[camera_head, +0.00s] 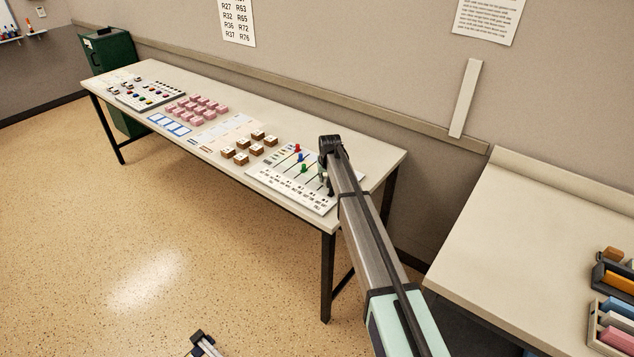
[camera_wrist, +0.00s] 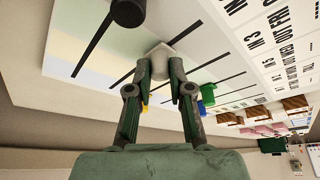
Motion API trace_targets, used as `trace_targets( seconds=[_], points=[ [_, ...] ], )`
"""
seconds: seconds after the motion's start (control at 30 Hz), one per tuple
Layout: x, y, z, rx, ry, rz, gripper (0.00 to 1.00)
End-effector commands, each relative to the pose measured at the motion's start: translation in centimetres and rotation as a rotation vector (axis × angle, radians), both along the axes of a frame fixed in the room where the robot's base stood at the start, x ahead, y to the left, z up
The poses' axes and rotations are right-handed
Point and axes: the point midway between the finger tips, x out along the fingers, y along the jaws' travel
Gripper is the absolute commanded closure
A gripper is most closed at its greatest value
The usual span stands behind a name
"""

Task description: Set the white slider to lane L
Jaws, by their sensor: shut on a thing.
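The white slider knob (camera_wrist: 161,56) sits between my gripper's fingertips (camera_wrist: 160,72) in the wrist view, on a pale board with dark slots. My gripper is shut on it. In the head view my arm hides the white knob, and my gripper is over the right part of the slider board (camera_head: 268,171). The lane letters are not readable, so I cannot tell which lane the knob stands at.
A dark knob (camera_wrist: 128,12) stands beside the white one. Green (camera_wrist: 208,93), blue (camera_wrist: 200,108) and yellow (camera_wrist: 145,109) knobs lie behind my fingers. A red knob (camera_head: 297,148) is farther back. Brown blocks (camera_head: 241,158) stand left of the board.

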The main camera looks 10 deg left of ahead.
Motion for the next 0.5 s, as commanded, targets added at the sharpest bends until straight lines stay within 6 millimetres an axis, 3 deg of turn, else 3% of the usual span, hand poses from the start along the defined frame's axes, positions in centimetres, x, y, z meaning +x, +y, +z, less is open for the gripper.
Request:
trace_targets(
  seconds=[0.1, 0.33, 0.37, 0.4, 0.5],
  points=[
    [0.88, -1.14, -0.09, 0.000, -0.002, 0.000, 1.00],
    [0.79, -1.06, -0.02, 0.001, -0.001, 0.001, 1.00],
    [0.79, -1.06, -0.02, 0.001, -0.001, 0.001, 0.73],
    [0.79, -1.05, -0.02, 0.000, -0.001, 0.001, 0.59],
    [0.78, -1.05, -0.02, 0.000, -0.001, 0.001, 0.55]
  ],
)
